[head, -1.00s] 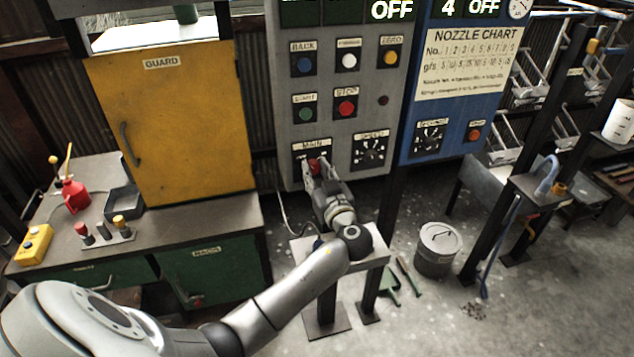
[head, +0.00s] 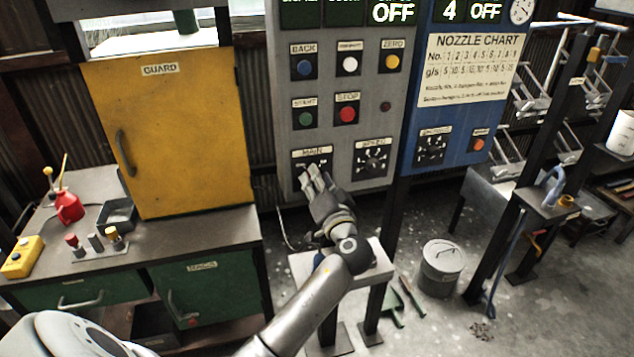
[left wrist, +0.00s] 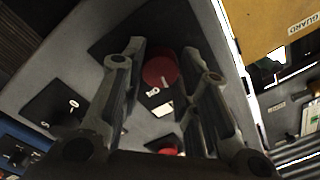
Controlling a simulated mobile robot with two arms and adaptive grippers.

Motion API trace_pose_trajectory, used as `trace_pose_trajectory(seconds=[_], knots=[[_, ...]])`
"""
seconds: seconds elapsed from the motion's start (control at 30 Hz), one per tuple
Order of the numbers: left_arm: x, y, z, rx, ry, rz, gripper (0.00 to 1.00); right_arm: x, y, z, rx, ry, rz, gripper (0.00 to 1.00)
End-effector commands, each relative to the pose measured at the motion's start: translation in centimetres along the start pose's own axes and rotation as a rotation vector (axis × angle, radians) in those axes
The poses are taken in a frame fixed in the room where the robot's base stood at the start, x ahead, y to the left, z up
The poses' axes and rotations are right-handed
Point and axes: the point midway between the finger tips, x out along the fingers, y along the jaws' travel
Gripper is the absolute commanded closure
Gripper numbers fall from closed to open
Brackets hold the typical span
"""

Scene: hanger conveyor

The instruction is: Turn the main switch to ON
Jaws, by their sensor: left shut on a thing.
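The main switch is on a black plate labelled MAIN (head: 312,156), low on the grey control panel (head: 330,130). My left gripper (head: 312,174) reaches up to this plate and hides the knob in the head view. In the left wrist view, a round red knob (left wrist: 160,70) sits between the two fingers, and the left gripper is shut on it. A small white mark shows just below the knob. The knob's angle is hard to tell. A display (head: 393,11) at the panel's top reads OFF. My right gripper is not in view.
A SPEED dial (head: 373,158) is right of the main switch, and a red STOP button (head: 347,114) is above. A blue panel (head: 440,145) stands to the right. A yellow guard door (head: 165,130) and bench (head: 190,230) are left. A grey bin (head: 440,268) stands on the floor.

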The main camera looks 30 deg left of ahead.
Motion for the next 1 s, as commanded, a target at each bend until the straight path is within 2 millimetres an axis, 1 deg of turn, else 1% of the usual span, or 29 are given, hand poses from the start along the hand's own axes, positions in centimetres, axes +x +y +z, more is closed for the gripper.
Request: trace_pose_trajectory(seconds=[0.2, 0.5, 0.7, 1.0], knots=[[-0.1, 0.1, 0.1, 0.204, 0.007, 0.006, 0.95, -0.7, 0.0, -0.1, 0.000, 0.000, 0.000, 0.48], [0.0, 0.0, 0.2, 0.434, 0.019, 0.008, 0.95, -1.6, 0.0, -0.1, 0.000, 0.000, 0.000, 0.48], [0.0, 0.1, 0.2, 0.533, 0.025, 0.010, 0.95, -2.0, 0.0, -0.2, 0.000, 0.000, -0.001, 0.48], [-0.1, 0.1, 0.3, 0.596, 0.028, 0.011, 0.95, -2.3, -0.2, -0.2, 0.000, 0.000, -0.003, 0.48]])
